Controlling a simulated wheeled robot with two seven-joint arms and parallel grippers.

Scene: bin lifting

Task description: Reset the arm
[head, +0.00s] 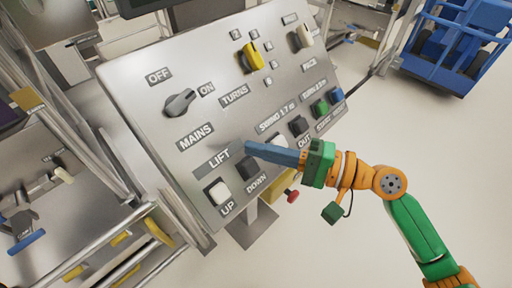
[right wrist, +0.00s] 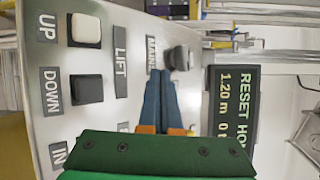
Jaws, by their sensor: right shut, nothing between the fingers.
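My right gripper (head: 250,148) is shut and empty, its blue fingers together in front of the tilted grey control panel (head: 130,75). In the head view its tips overlap the area right of the LIFT label; I cannot tell whether they touch the panel. The white UP button (head: 218,191) and black DOWN button (head: 247,168) are below the fingers. In the right wrist view the fingertips (right wrist: 160,74) point toward the dark MAINS knob (right wrist: 181,58). The knob (head: 180,102) sits between the OFF and ON labels. My left gripper is not in view.
The panel also has a yellow switch (head: 253,57), a black button (head: 298,126), a green button (head: 321,108) and a blue button (head: 336,94). A display (right wrist: 236,105) reads "1.20 m". A red knob (head: 292,196) sits under the panel. A blue cart (head: 455,45) stands back right. Pale floor is clear.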

